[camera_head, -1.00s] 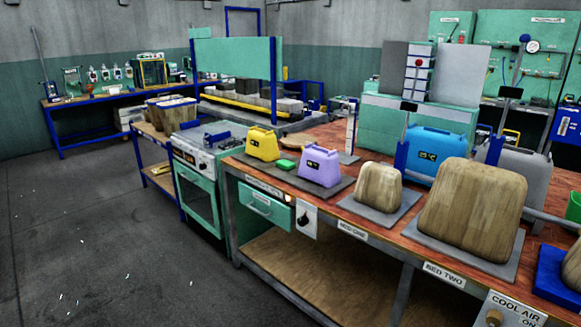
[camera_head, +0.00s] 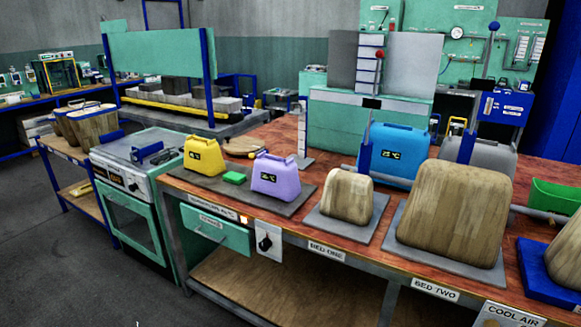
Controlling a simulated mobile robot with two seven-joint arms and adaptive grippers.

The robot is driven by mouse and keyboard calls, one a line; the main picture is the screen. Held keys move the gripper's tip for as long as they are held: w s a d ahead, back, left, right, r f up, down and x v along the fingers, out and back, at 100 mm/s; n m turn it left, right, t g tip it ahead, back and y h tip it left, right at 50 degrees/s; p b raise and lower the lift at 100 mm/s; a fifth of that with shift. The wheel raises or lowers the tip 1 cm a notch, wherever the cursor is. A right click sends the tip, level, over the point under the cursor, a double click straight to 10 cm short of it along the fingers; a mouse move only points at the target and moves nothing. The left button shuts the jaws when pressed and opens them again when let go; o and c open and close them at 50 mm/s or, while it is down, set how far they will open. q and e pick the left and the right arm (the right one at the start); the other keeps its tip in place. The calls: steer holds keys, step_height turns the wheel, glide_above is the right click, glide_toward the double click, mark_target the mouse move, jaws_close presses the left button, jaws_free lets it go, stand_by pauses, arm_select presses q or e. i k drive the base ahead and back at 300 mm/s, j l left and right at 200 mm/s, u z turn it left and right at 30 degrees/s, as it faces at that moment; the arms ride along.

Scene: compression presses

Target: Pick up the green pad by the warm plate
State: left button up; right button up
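The small green pad (camera_head: 234,178) lies flat on a dark grey plate (camera_head: 290,203) at the left end of the red-brown bench. A yellow block with a handle (camera_head: 204,156) stands to its left, and a purple block with a handle (camera_head: 276,178) stands to its right. Both blocks carry small dark displays. A label on the bench front below the plate is too small to read surely. Neither of my grippers shows in the head view.
Wooden blocks stand on grey bases at bed one (camera_head: 347,196) and bed two (camera_head: 452,214). A blue block (camera_head: 400,152) stands behind them. A green oven (camera_head: 138,218) adjoins the bench's left end. Grey floor is clear at lower left.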

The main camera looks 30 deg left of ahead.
mark_target(234, 177)
steer(key=i+j+z, duration=0.25)
steer(key=j, duration=1.05)
steer(key=j+z, duration=0.25)
steer(key=j, duration=1.05)
